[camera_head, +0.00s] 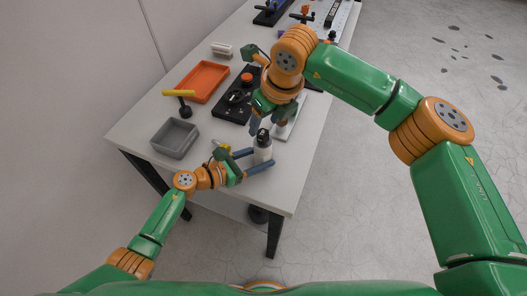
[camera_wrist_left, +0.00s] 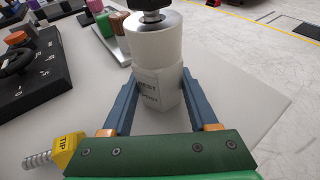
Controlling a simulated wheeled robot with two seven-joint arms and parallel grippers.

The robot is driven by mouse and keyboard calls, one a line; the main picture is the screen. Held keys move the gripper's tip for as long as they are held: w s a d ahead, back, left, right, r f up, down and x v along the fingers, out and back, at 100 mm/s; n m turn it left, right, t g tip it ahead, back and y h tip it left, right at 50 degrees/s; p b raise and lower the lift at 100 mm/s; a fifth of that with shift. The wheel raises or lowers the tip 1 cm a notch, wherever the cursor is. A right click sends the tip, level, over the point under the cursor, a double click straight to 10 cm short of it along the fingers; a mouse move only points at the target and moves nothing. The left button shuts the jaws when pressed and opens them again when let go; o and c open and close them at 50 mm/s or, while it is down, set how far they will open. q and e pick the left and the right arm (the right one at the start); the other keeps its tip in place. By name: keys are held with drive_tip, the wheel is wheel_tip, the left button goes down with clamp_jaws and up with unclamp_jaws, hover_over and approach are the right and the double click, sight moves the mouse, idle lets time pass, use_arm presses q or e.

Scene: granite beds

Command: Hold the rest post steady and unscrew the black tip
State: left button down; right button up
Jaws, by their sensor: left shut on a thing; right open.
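The rest post (camera_head: 263,153) is a white cylinder standing upright near the table's front right edge. In the left wrist view the post (camera_wrist_left: 158,92) carries lettering that reads "REST POST". The black tip (camera_head: 263,135) sits on its top; only its lower part shows in the left wrist view (camera_wrist_left: 150,14). My left gripper (camera_head: 261,159) is shut on the post, one blue finger on each side. My right gripper (camera_head: 268,124) is open, pointing down just above the black tip. I cannot tell if its fingers reach around the tip.
A grey bin (camera_head: 175,139), an orange tray (camera_head: 203,82) and a yellow-topped hammer-like tool (camera_head: 180,100) are on the table's left. A black board (camera_head: 232,108) with fittings lies behind the post.

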sight(263, 134)
drive_tip(key=shift+a, duration=0.1)
drive_tip(key=shift+f, duration=0.1)
drive_tip(key=shift+s+d+x, duration=0.15)
drive_tip(key=shift+x, duration=0.7)
drive_tip(key=shift+s+d+x, duration=0.15)
drive_tip(key=shift+x, duration=0.75)
drive_tip(key=m, duration=0.2)
drive_tip(key=m+h, duration=0.1)
drive_tip(key=m, duration=0.1)
drive_tip(key=shift+s+a+f+m+t, duration=0.1)
drive_tip(key=shift+a+m+t, duration=0.1)
drive_tip(key=shift+m+t, duration=0.1)
drive_tip(key=m+h, duration=0.1)
drive_tip(key=m, duration=0.3)
drive_tip(key=shift+a, duration=0.15)
drive_tip(key=m+h, duration=0.1)
drive_tip(key=m, duration=0.3)
drive_tip(key=shift+a, duration=0.15)
drive_tip(key=m+h, duration=0.1)
drive_tip(key=m, duration=0.2)
drive_tip(key=shift+a+m+h, duration=0.15)
drive_tip(key=shift+m+h, duration=0.15)
drive_tip(key=shift+d+g, duration=0.35)
drive_tip(key=shift+g, duration=0.05)
